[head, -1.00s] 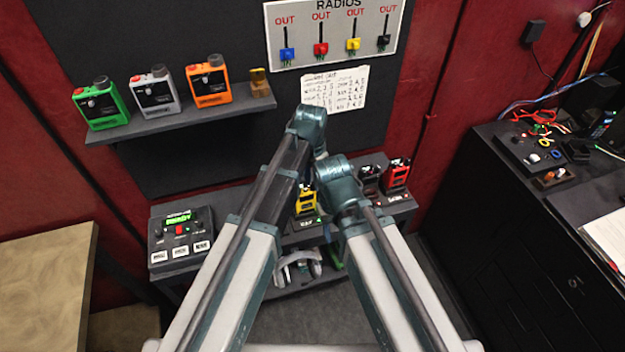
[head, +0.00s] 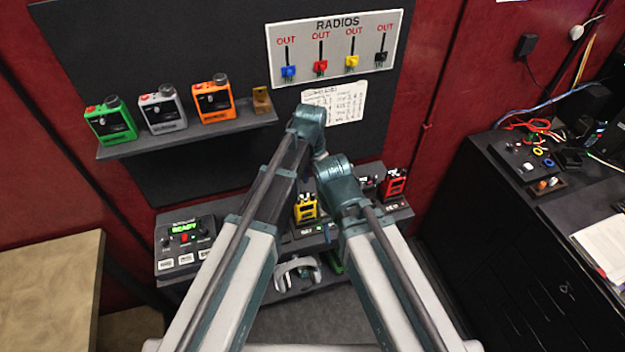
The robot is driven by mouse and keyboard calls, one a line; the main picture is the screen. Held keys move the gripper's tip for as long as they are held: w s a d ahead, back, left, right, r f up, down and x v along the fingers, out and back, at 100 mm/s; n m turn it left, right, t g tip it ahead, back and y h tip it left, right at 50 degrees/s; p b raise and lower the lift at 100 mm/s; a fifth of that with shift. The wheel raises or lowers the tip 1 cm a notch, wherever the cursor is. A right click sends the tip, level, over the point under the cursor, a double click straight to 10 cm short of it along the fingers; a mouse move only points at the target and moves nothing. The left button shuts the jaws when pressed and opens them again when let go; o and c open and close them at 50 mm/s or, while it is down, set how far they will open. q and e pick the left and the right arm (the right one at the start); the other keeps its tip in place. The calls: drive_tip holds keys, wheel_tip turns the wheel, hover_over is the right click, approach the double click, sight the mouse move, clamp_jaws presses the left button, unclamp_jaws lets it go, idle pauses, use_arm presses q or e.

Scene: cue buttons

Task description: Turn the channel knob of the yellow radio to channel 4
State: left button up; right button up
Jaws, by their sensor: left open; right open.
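The yellow radio (head: 305,208) stands on the low shelf, seen in the gap between my two arms. It is small here and partly covered by my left arm, and I cannot read its channel knob or setting. My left arm rises to a teal joint (head: 308,119) above and in front of the radio. My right arm ends in view at a teal joint (head: 338,172) just right of the radio. The fingers of both grippers are hidden behind my arm links, so I cannot see whether either touches the radio.
A red radio (head: 395,184) stands right on the low shelf. A console reading READY (head: 184,240) sits left. Green (head: 111,122), grey (head: 163,113) and orange (head: 213,102) radios stand on the upper shelf. A RADIOS board (head: 335,47) and a handwritten sheet (head: 345,102) hang behind.

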sight(313, 194)
use_arm(q)
wheel_tip(313, 194, up, 9)
drive_tip(key=p, duration=0.7)
drive_tip(key=shift+a+f, duration=0.1)
drive_tip(key=shift+f, duration=0.05)
wheel_tip(313, 194, down, 14)
drive_tip(key=m+b, duration=0.2)
drive_tip(key=b, duration=0.5)
drive_tip(key=m+b, duration=0.2)
drive_tip(key=b, duration=0.5)
drive_tip(key=shift+s+f+m, duration=0.1)
drive_tip(key=shift+f+m, duration=0.1)
drive_tip(key=shift+m, duration=0.1)
clamp_jaws()
